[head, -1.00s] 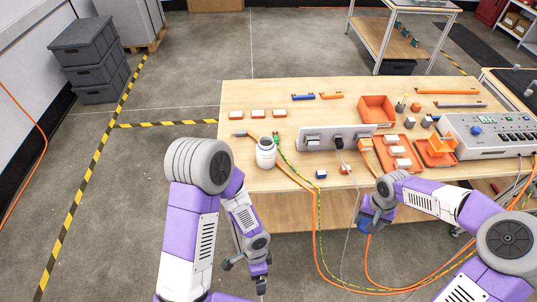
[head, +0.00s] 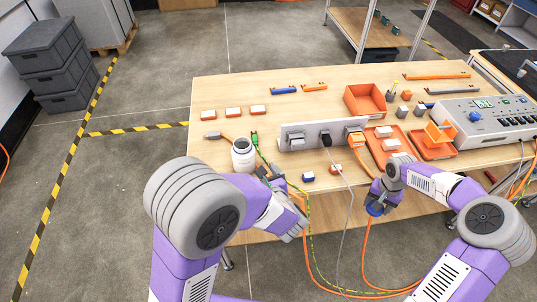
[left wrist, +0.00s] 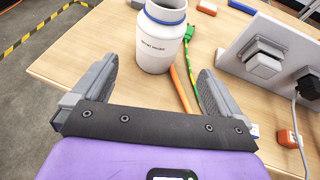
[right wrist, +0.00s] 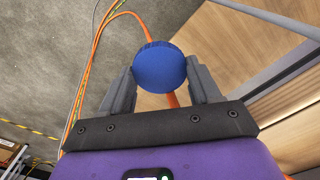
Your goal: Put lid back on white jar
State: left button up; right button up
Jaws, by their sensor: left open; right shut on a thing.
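The white jar (head: 243,158) stands upright and open-topped near the table's front edge, left of the grey socket panel. In the left wrist view the jar (left wrist: 161,40) shows a blue band at its neck and printed text. My left gripper (left wrist: 155,80) is open, with the jar just beyond its fingertips, roughly between them. In the head view my left gripper (head: 270,178) is partly hidden by its own arm. My right gripper (right wrist: 160,80) is shut on the round blue lid (right wrist: 160,68). In the head view the lid (head: 375,208) is in front of the table edge.
The socket panel (head: 305,138) with plugs stands right of the jar. Orange and green-yellow cables run past the jar and over the front edge. Small blocks (head: 308,176) lie in front of the panel. An orange bin (head: 367,102) and a control box (head: 485,122) stand farther right.

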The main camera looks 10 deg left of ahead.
aim_at(248, 163)
pick_arm(q)
jog(key=shift+a+f, duration=0.1)
jog(key=b+x, duration=0.2)
jog(key=x, duration=0.4)
pick_arm(e)
notch_tip(248, 163, down, 2)
pick_arm(q)
jog(key=shift+w+a, duration=0.15)
jog(key=shift+w, duration=0.1)
jog(key=shift+f, duration=0.1)
jog(key=x, duration=0.1)
jog(key=b+x, duration=0.1)
jog(key=x, duration=0.3)
jog(key=shift+w+a+r+b, duration=0.2)
jog(key=shift+r+b, duration=0.1)
jog(key=shift+b, duration=0.05)
pick_arm(e)
jog(key=shift+f, duration=0.85)
